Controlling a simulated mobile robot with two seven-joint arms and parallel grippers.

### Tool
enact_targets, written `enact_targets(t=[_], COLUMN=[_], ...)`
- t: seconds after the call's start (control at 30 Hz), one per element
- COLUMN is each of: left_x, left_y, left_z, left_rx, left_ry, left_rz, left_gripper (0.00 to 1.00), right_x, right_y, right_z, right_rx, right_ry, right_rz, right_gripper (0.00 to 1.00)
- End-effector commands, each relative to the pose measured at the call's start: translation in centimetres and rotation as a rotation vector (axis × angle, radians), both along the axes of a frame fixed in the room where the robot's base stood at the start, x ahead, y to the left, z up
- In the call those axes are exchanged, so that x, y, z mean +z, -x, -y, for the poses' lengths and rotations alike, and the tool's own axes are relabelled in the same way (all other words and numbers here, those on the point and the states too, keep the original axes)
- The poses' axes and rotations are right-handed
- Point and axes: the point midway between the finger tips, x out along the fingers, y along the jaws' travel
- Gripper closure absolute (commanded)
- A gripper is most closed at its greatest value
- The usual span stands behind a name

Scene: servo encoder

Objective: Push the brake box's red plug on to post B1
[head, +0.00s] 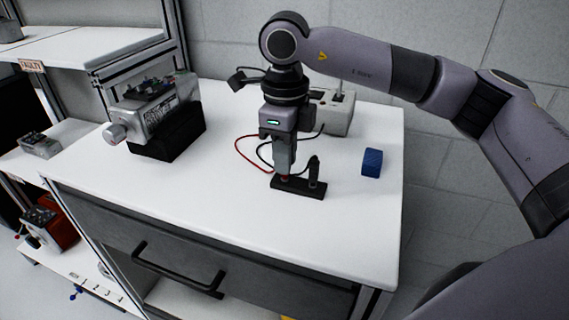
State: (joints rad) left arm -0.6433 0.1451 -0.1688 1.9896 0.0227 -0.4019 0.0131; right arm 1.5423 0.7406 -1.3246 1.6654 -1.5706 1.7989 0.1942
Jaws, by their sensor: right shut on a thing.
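My right gripper (284,168) points straight down over the left end of a small black holder (299,190) on the white worktop. It is shut on the red plug (285,178), of which only a little red shows under the fingertips, at the holder. A black plug (314,172) stands upright in the holder's right end. A red lead (240,153) and a black lead loop on the worktop left of the gripper. The grey brake box (338,115) stands behind, partly hidden by my wrist. Post B1 cannot be made out. My left gripper is out of view.
A servo motor (165,104) sits on a black stand (180,138) at the left of the worktop (220,210). A blue block (372,162) lies right of the holder. The front of the worktop is clear. A shelf rack with other units stands left.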

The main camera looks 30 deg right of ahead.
Motion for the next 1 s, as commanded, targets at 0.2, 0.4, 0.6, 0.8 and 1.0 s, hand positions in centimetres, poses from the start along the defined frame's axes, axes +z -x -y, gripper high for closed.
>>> enact_targets(t=[0.2,0.4,0.6,0.8,1.0], left_x=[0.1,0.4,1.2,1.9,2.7], left_y=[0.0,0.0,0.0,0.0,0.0], left_z=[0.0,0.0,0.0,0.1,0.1], left_rx=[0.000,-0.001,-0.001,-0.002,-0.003], left_ry=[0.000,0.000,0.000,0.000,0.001], left_rz=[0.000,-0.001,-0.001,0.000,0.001], left_gripper=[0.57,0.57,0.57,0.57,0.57], right_x=[0.2,0.6,1.7,2.7,3.7], right_y=[0.0,0.0,0.0,0.0,0.0], right_z=[0.0,0.0,0.0,0.0,0.0], right_rx=[0.000,0.000,0.000,0.000,0.000], right_ry=[-0.001,-0.001,-0.001,-0.001,0.000], right_rz=[0.001,0.001,0.001,0.001,0.000], right_gripper=[1.00,1.00,1.00,1.00,1.00])
